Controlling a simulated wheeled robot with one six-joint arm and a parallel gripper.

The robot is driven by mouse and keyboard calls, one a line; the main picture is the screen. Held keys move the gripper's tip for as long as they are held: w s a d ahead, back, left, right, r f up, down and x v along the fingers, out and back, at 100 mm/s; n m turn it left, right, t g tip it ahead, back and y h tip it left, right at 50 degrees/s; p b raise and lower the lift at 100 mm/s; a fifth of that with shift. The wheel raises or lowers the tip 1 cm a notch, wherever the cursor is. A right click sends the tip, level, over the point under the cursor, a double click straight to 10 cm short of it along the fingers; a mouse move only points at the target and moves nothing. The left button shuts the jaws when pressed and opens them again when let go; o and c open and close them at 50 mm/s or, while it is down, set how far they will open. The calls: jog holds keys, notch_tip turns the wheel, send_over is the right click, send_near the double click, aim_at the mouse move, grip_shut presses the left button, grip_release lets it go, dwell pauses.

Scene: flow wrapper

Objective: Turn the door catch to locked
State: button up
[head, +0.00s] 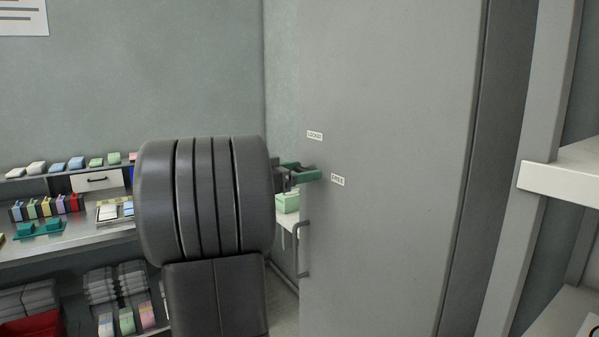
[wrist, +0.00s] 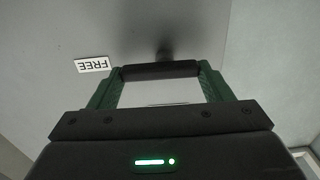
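The door catch (wrist: 160,70) shows in the wrist view as a dark bar. One end points towards the FREE label (wrist: 92,65). My gripper (wrist: 162,72) has its two green fingers at the two ends of the bar, and both fingertips seem to touch it, so it looks shut on the catch. In the head view my gripper (head: 308,172) is at the left side of the grey cabinet door (head: 400,120), just left of the FREE label (head: 338,180). The LOCKED label (head: 315,135) is higher and further left. The catch cannot be made out in the head view.
A door handle (head: 303,250) sticks out below the gripper. A green box (head: 286,202) is behind it. A workbench (head: 70,238) with small coloured packs is on the left, and a white shelf (head: 560,180) is on the right.

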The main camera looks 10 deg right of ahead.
jog(key=shift+n+b, duration=0.3)
jog(key=n+b, duration=0.1)
jog(key=n, duration=0.1)
jog(key=shift+w+n+b, duration=0.1)
jog(key=shift+n+b, duration=0.2)
jog(key=shift+b, duration=0.05)
jog(key=n, duration=0.5)
jog(key=shift+w+a+r+b, duration=0.1)
jog(key=shift+w+r+b, duration=0.05)
jog(key=shift+b, duration=0.25)
jog(key=n+p, duration=0.1)
jog(key=n, duration=0.4)
jog(key=shift+w, duration=0.15)
jog(key=n+p, duration=0.2)
jog(key=n, duration=0.2)
jog(key=shift+w+a+n, duration=0.1)
jog(key=shift+w+n, duration=0.05)
jog(key=shift+n, duration=0.15)
jog(key=o, duration=1)
